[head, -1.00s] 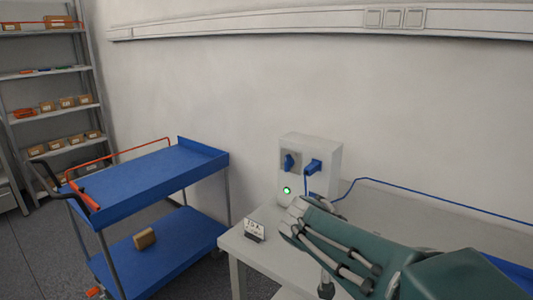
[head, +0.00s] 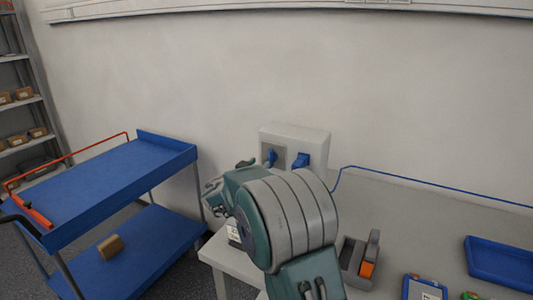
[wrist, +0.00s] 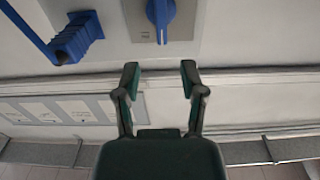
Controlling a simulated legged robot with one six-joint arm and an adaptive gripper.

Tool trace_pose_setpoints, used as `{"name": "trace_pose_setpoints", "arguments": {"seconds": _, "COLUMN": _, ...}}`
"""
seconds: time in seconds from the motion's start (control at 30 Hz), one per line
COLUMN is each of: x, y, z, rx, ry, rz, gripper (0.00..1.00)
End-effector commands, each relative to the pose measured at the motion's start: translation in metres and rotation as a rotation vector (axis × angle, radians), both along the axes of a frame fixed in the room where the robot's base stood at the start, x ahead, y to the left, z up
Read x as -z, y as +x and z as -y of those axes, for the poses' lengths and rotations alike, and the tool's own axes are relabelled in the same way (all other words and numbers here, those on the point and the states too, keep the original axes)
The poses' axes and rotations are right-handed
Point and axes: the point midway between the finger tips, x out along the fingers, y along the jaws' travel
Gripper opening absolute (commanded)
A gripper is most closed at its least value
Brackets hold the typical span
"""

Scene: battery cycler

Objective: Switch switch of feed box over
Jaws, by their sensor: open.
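The feed box (head: 318,142) is a pale grey box against the wall at the back of the table. Its blue rotary switch (head: 271,156) is on the left of the front face, and a blue plug (head: 300,161) sits to its right. In the wrist view, the blue switch knob (wrist: 161,12) is at the top edge, partly cut off, with its narrow end pointing down the picture. The plug (wrist: 78,38) is at upper left there. My gripper (wrist: 159,78) is open and empty, apart from the knob. My arm hides the lower part of the box in the head view.
A blue cart (head: 100,188) with a brown block (head: 110,247) on its lower shelf stands left. A tape dispenser (head: 358,265), a blue tray (head: 502,262) and a blue device (head: 424,288) are on the table. A blue cable (head: 430,184) runs right from the box.

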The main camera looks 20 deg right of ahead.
Motion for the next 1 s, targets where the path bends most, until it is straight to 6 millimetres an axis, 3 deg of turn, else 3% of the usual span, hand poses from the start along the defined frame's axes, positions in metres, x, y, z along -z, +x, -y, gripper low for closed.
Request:
{"name": "trace_pose_setpoints", "arguments": {"seconds": 0.4, "x": 0.000, "y": 0.043, "z": 0.052, "rx": 0.001, "ry": -0.002, "rz": -0.001, "gripper": 0.53}}
{"name": "trace_pose_setpoints", "arguments": {"seconds": 0.8, "x": 0.000, "y": 0.049, "z": 0.059, "rx": -0.001, "ry": -0.003, "rz": -0.002, "gripper": 0.53}}
{"name": "trace_pose_setpoints", "arguments": {"seconds": 0.9, "x": 0.000, "y": 0.049, "z": 0.059, "rx": -0.001, "ry": -0.003, "rz": -0.002, "gripper": 0.08}}
{"name": "trace_pose_setpoints", "arguments": {"seconds": 0.93, "x": 0.000, "y": 0.049, "z": 0.059, "rx": -0.001, "ry": -0.003, "rz": -0.002, "gripper": 0.00}}
{"name": "trace_pose_setpoints", "arguments": {"seconds": 1.0, "x": 0.000, "y": 0.049, "z": 0.059, "rx": -0.001, "ry": -0.003, "rz": -0.002, "gripper": 0.00}}
